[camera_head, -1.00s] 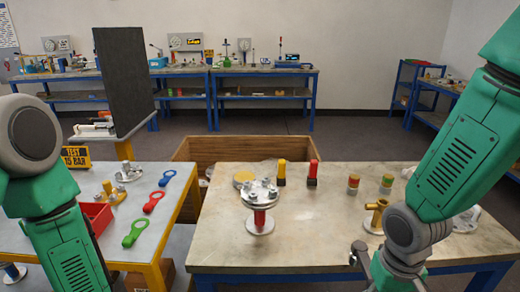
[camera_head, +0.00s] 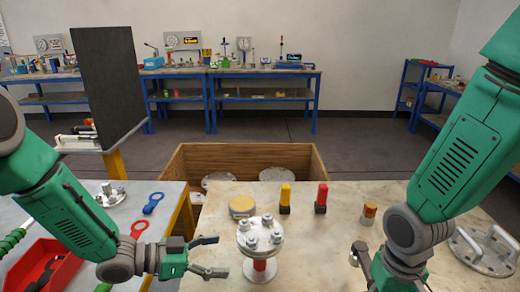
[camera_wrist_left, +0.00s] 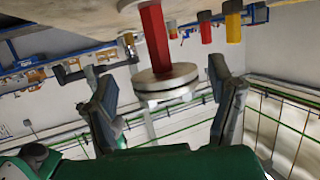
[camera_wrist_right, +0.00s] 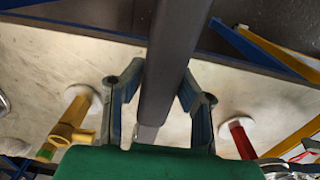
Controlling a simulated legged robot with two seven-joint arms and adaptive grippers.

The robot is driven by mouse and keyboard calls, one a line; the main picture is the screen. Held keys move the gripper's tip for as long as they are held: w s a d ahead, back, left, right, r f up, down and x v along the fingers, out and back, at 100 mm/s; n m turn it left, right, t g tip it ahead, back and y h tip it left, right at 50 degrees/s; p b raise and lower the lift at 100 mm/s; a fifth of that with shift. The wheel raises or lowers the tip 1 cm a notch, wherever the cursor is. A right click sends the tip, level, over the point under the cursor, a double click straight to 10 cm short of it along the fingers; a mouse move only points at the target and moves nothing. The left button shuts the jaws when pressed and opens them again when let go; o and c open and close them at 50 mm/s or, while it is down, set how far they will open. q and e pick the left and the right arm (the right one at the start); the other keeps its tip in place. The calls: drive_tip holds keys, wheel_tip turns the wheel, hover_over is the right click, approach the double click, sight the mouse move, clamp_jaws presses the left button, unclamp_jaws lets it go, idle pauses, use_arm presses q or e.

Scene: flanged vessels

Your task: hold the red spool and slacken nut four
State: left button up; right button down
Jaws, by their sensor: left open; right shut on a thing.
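The red spool (camera_head: 260,267) stands upright on the pale table, topped by a round metal flange (camera_head: 260,235) with several nuts and bolts. Which nut is number four I cannot tell. My left gripper (camera_head: 222,256) is open just left of the spool, apart from it. In the left wrist view the red spool (camera_wrist_left: 154,38) and its flange (camera_wrist_left: 165,84) appear beyond the open fingers (camera_wrist_left: 165,92). My right gripper (camera_wrist_right: 160,80) is shut on a dark grey bar (camera_wrist_right: 170,50). The right wrist view also shows the red spool (camera_wrist_right: 241,138) at the right, apart from the bar.
A handled flange (camera_head: 485,250) lies at right. A wooden crate (camera_head: 190,165) is behind the table. The left table bears a red tray (camera_head: 68,268) and wrenches.

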use_arm(q)
drive_tip(key=shift+d+f+b, duration=0.1)
drive_tip(key=shift+d+b, duration=0.25)
drive_tip(key=shift+d, duration=0.25)
use_arm(e)
drive_tip(key=shift+s+f, duration=0.2)
drive_tip(key=shift+s, duration=0.05)
use_arm(q)
drive_tip(key=b+x, duration=0.3)
drive_tip(key=x, duration=0.5)
drive_tip(key=shift+w+d+f+b, duration=0.15)
drive_tip(key=shift+d+f+b, duration=0.05)
drive_tip(key=shift+d+b, duration=0.15)
use_arm(e)
wheel_tip(320, 180, down, 4)
drive_tip(key=shift+w, duration=0.1)
use_arm(q)
drive_tip(key=shift+a, duration=0.1)
drive_tip(key=c, duration=1.6)
drive_tip(key=shift+c, duration=0.2)
